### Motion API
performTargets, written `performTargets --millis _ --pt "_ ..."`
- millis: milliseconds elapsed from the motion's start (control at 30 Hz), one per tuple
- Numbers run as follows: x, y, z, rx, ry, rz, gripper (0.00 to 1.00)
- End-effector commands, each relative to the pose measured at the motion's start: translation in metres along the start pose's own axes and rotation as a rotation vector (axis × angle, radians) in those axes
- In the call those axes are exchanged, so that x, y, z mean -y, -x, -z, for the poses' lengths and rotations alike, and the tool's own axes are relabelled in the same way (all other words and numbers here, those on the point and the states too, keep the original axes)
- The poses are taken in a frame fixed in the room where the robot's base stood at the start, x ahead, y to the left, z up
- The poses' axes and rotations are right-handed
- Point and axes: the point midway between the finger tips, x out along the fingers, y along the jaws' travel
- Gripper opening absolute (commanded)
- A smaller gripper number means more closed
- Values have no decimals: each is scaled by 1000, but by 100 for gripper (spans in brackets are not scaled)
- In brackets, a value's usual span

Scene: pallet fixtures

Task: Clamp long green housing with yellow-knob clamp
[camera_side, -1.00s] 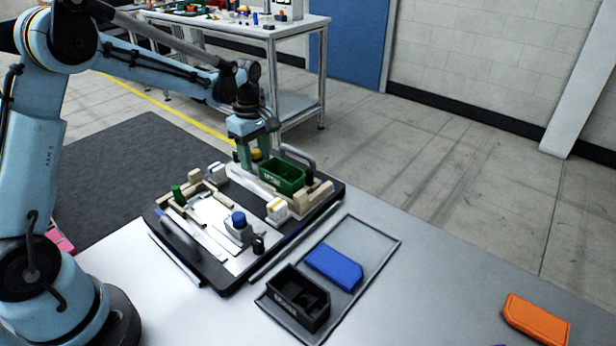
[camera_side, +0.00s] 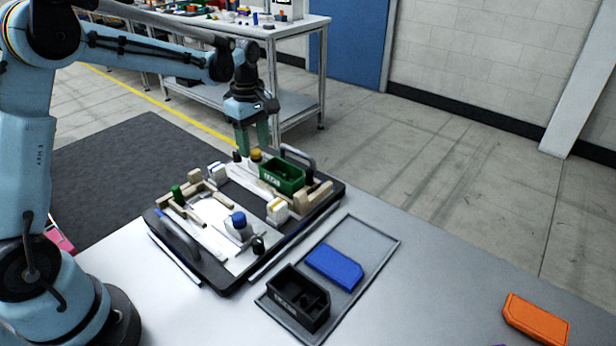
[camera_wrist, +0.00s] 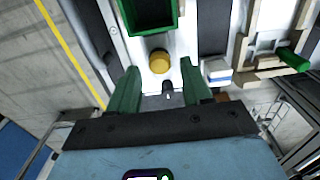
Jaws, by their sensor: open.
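The long green housing (camera_side: 284,177) sits in the far fixture of the pallet, its open top up. The yellow-knob clamp (camera_side: 256,155) stands at its left end in the side view. In the wrist view the yellow knob (camera_wrist: 159,62) lies just below the housing (camera_wrist: 150,14), and a small dark post (camera_wrist: 168,89) is beside it. My gripper (camera_side: 253,149) is open and empty, with its green fingers above the clamp. In the wrist view the fingertips (camera_wrist: 161,76) lie on either side of the knob. I cannot tell whether the clamp touches the housing.
The black pallet (camera_side: 222,284) also carries a blue-knob clamp (camera_side: 239,221), a green-knob clamp (camera_side: 177,193) and grey handles. To its right, a tray (camera_side: 381,257) holds a black housing (camera_side: 298,300) and a blue part (camera_side: 334,266). An orange part (camera_side: 536,318) lies farther right.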

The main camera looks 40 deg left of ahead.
Motion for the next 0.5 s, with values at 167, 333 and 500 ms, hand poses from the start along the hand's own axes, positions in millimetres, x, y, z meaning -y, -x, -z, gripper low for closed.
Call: performTargets --millis 167,333,500 --pt "0 14 0 0 0 0 49" --pt "0 26 0 0 0 0 49" --pt "0 37 0 0 0 0 49"
